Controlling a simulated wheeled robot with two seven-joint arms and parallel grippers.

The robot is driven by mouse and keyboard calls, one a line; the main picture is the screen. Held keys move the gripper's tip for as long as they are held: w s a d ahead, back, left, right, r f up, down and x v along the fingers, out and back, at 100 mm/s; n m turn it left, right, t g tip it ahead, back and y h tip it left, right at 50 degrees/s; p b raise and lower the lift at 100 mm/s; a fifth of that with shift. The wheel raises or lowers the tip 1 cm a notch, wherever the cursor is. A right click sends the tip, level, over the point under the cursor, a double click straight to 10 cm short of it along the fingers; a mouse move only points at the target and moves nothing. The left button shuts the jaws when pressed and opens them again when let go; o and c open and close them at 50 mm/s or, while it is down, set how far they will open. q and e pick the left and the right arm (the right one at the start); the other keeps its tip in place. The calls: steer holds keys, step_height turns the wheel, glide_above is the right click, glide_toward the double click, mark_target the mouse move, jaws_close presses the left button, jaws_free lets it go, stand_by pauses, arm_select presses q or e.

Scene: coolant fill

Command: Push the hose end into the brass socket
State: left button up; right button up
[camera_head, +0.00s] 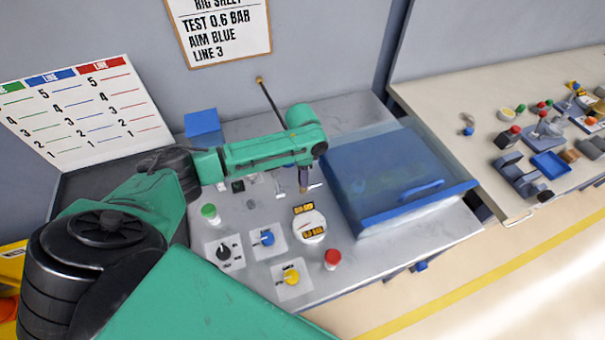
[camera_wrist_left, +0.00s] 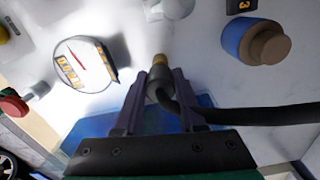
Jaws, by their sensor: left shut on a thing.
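My left gripper (camera_head: 304,186) points down over the grey bench panel, left of the blue lidded box. In the left wrist view its two dark fingers (camera_wrist_left: 160,88) are closed around the dark grey hose end (camera_wrist_left: 158,82), and the black hose (camera_wrist_left: 255,115) runs off to the right. A brass-coloured piece (camera_wrist_left: 160,60) shows just past the fingertips, in line with the hose end. I cannot tell whether it is the socket or the hose's own tip, nor whether anything is seated. My right gripper is not in view.
A round gauge (camera_head: 309,226) and several knobs stand in front of the gripper, with a red button (camera_head: 332,259) nearby. The blue lidded box (camera_head: 385,180) stands close on the right. A blue cylinder with a tan cap (camera_wrist_left: 268,46) is near the hose.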

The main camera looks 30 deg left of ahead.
arm_select(q)
steer(key=shift+f+b, duration=0.3)
steer(key=shift+f, duration=0.6)
steer(key=o, duration=1.1)
steer(key=shift+o, duration=0.2)
step_height(320, 180, up, 15)
steer(key=b, duration=0.3)
steer(key=shift+f, duration=0.2)
